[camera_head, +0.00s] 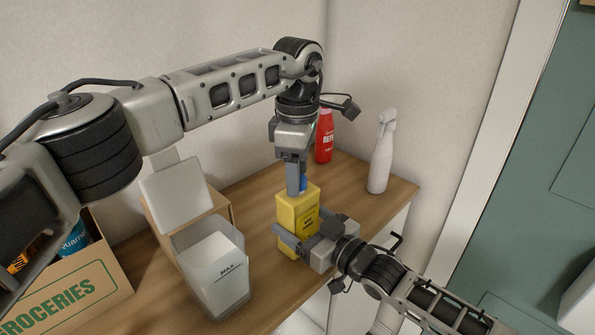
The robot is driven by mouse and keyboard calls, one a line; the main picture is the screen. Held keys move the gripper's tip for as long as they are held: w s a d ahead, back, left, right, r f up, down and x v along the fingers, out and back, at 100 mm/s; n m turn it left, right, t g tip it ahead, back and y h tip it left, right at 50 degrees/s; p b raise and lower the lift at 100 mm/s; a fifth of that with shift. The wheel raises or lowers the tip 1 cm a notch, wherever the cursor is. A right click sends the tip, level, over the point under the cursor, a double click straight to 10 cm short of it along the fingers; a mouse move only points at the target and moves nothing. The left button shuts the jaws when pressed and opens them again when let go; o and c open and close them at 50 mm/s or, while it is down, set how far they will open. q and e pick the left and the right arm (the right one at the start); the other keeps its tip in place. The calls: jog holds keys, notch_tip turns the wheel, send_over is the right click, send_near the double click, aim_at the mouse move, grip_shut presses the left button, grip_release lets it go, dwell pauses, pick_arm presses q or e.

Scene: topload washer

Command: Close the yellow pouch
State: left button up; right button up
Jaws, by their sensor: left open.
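The yellow pouch (299,206) stands upright near the front edge of the wooden counter. A small blue part (303,183) shows at its top, mostly hidden behind my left gripper. My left gripper (293,187) points straight down at the top of the pouch. It is open, and its near finger reaches the pouch's top beside the blue part; its other finger is hard to make out. My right gripper (299,228) comes in from the lower right with its fingers on either side of the pouch's lower body, and looks shut on it.
A red bottle (324,138) and a white spray bottle (382,152) stand behind to the right. A clear container marked MAX (226,285) with an open lid (178,194) stands left of the pouch. A groceries box (70,292) is at far left.

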pick_arm(q)
notch_tip(320, 180, up, 12)
jog(key=shift+f, duration=0.15)
dwell(0.3)
pick_arm(e)
jog(key=o, duration=1.9)
pick_arm(q)
jog(key=shift+f+b, duration=0.55)
jog(key=shift+f, duration=0.05)
pick_arm(e)
jog(key=v, duration=1.6)
